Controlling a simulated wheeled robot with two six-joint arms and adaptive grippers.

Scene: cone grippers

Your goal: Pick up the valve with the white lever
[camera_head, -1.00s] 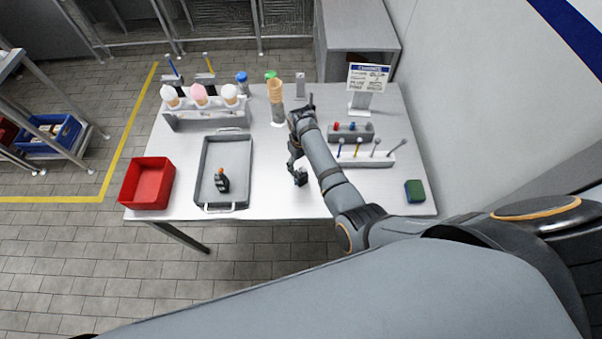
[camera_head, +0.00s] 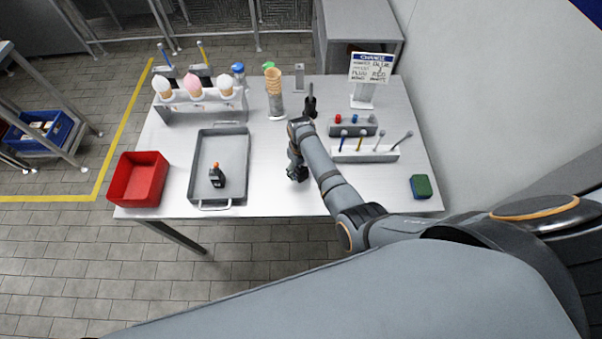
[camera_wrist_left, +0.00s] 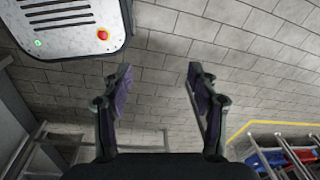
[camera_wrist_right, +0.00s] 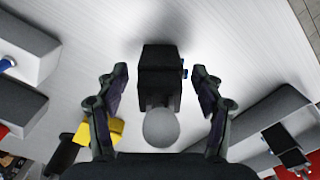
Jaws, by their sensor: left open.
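My right gripper (camera_wrist_right: 160,82) is open, its fingers on either side of a dark block (camera_wrist_right: 160,65) with a small blue part and a pale grey rounded piece (camera_wrist_right: 160,128). Gaps show between block and fingers. It may be the valve, but I see no clear white lever. In the head view my right gripper (camera_head: 297,172) is low over the middle of the table and hides what is beneath it. A small dark item with an orange top (camera_head: 217,176) lies in the grey tray (camera_head: 203,201). My left gripper (camera_wrist_left: 157,80) is open and empty above the floor.
A red bin (camera_head: 137,180) stands left of the tray. An ice-cream rack (camera_head: 196,106) and cone stack (camera_head: 274,92) are at the back. Knob and peg racks (camera_head: 365,155), a sign (camera_head: 371,70) and a green-blue block (camera_head: 421,186) are at the right. The table's front centre is clear.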

